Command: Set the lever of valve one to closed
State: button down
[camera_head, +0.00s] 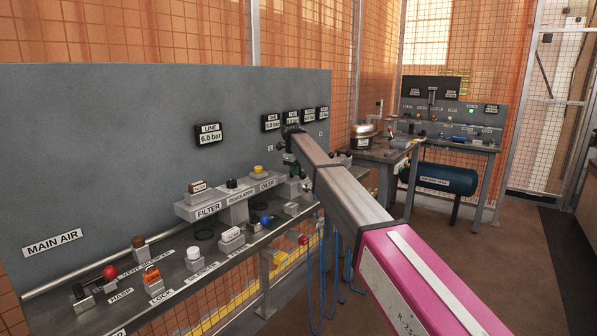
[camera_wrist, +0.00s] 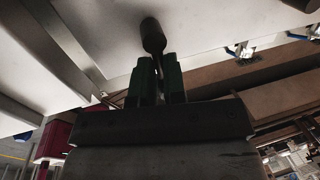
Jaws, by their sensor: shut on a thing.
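My gripper (camera_wrist: 158,85) has two dark green fingers shut around a dark lever (camera_wrist: 152,36) in the wrist view. The lever's rounded, thicker end sticks out past the fingertips, and its thin stem runs down between them. No valve label can be read at the gripper, and the lever's set position cannot be told.
The grey panel (camera_head: 120,140) carries a LINE display (camera_head: 209,135) reading 6.0 bar and several smaller displays at its right. The shelf below holds the FILTER block (camera_head: 207,209), a red knob (camera_head: 110,272) and an orange lock (camera_head: 152,276). A second bench with a blue tank (camera_head: 440,179) stands behind.

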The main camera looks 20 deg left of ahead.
jog(key=shift+s+d+f, duration=0.15)
jog(key=shift+d, duration=0.6)
jog(key=c, duration=1.2)
grip_release()
jog(key=shift+d, duration=0.1)
jog(key=shift+a, duration=0.25)
jog(key=shift+r, duration=0.2)
jog(key=shift+a+r, duration=0.15)
jog(key=shift+r, duration=0.1)
jog(key=r, duration=0.3)
jog(key=s+r, duration=0.1)
jog(key=r, duration=0.2)
jog(key=s+r, duration=0.1)
jog(key=r, duration=0.3)
jog(key=shift+a, duration=0.1)
jog(key=shift+f, duration=0.1)
